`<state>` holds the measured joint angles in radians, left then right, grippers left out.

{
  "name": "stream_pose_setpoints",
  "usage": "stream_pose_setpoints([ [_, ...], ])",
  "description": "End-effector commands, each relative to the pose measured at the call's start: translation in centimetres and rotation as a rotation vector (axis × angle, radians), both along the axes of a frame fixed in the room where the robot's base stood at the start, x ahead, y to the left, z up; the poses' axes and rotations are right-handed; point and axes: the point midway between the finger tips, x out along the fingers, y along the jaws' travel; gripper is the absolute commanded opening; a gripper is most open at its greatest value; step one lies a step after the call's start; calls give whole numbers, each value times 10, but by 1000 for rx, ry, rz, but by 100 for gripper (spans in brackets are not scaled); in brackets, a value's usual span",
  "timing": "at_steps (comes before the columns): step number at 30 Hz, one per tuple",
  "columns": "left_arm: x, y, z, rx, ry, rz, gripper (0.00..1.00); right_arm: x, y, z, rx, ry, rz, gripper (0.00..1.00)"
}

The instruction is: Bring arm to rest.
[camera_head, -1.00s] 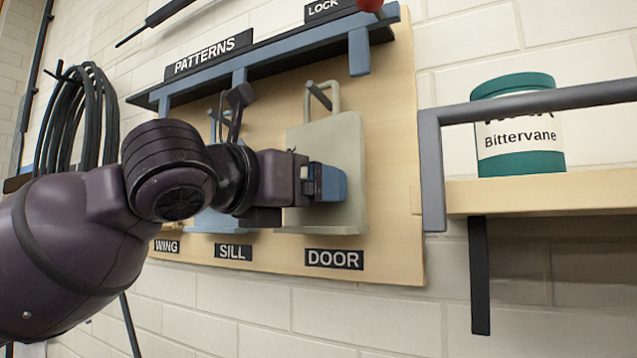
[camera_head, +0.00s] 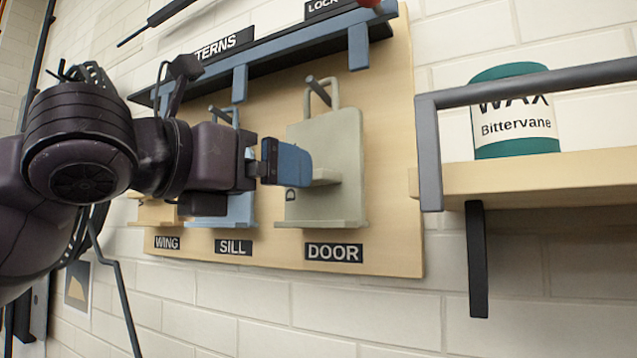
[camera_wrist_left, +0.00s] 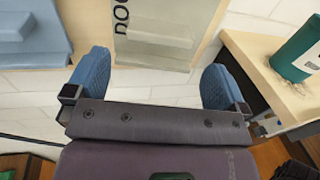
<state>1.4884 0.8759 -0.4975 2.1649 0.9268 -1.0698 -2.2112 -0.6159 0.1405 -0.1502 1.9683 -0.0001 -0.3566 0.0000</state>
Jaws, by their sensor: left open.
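My left arm comes in from the left in the head view. Its gripper (camera_head: 288,164) has blue fingertips, which overlap the left edge of the pale green door pattern (camera_head: 340,150). In the left wrist view the gripper (camera_wrist_left: 156,82) is open, its two fingers wide apart with nothing between them. The door pattern (camera_wrist_left: 160,35) shows beyond the fingers, with a gap of wall between. It hangs on the wooden board (camera_head: 392,200) above the DOOR label. My right gripper is not in view.
The blue sill pattern (camera_head: 238,208) is partly hidden behind my arm. A blue rail (camera_head: 300,52) runs along the board's top. At right, a shelf (camera_head: 540,180) with a grey guard bar (camera_head: 430,150) holds a wax tin (camera_head: 515,135).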

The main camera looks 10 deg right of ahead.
Motion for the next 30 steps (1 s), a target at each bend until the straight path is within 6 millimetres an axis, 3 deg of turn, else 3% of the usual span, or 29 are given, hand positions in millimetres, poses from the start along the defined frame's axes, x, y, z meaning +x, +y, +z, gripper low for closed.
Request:
stream_pose_setpoints([
  [9,-25,27,-1,1,-1,0,100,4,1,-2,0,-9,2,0],
  [22,-29,31,0,-22,24,-1,100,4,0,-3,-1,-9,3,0],
  [30,-32,28,14,-312,226,-53,100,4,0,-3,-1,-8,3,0],
])
